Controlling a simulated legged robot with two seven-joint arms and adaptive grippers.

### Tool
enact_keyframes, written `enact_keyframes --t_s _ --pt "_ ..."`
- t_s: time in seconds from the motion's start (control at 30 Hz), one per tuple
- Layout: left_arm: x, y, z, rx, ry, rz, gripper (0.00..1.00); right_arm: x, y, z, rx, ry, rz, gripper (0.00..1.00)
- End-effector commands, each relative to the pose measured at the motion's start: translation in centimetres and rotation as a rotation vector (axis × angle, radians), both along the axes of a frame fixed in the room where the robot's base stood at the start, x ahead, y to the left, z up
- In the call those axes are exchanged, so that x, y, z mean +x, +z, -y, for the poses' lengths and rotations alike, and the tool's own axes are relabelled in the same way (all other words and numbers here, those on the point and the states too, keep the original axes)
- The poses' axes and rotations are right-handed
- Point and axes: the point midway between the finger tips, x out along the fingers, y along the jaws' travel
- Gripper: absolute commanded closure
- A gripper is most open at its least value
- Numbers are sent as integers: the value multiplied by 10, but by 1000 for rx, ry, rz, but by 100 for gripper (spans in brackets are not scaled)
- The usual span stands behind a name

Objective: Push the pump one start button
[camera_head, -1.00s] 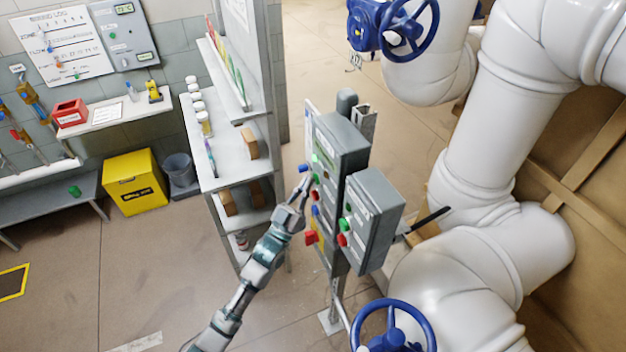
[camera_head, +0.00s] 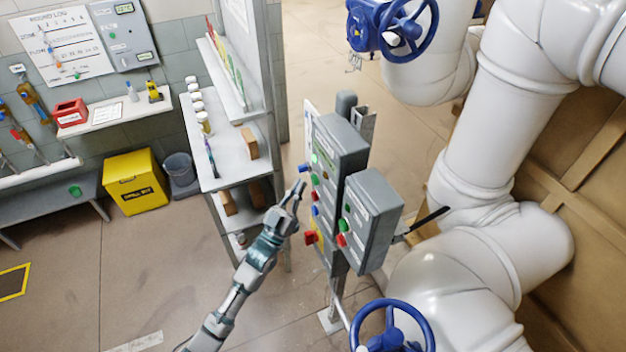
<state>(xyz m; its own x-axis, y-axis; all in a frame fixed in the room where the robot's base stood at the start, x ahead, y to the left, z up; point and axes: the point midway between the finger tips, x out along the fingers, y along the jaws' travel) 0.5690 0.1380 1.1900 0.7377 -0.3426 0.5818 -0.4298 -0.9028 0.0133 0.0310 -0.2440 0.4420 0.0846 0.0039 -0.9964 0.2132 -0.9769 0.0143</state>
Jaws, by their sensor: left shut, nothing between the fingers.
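A grey control box (camera_head: 341,145) stands on a post in the middle of the head view, with several coloured buttons on its left-facing side. A bright green one (camera_head: 315,159) is near the top, with a blue knob (camera_head: 304,168) beside it. A green button (camera_head: 315,180) and a red button (camera_head: 313,195) are below. The labels are too small to read, so I cannot tell which is the pump one start button. My left gripper (camera_head: 300,185) is shut and empty, just left of the lower green and red buttons, with a small gap visible. My right gripper is out of view.
A second grey box (camera_head: 373,208) with green and red buttons stands in front right. White pipes (camera_head: 497,130) and a blue valve wheel (camera_head: 392,325) are to the right. A shelf unit (camera_head: 228,165) stands close on the left. Open floor lies at lower left.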

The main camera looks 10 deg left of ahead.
Motion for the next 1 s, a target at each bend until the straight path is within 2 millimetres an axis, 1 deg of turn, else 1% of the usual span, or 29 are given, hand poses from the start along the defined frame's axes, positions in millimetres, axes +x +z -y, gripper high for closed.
enact_keyframes --t_s 0.3,0.43,0.57,1.0 --pt "-18 1 -27 2 1 -1 100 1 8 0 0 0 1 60" --pt "-23 0 -35 2 0 -1 100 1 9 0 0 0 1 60" --pt "-25 0 -37 1 -1 0 100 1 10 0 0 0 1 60" --pt "-25 0 -37 0 0 0 100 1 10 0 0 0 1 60"
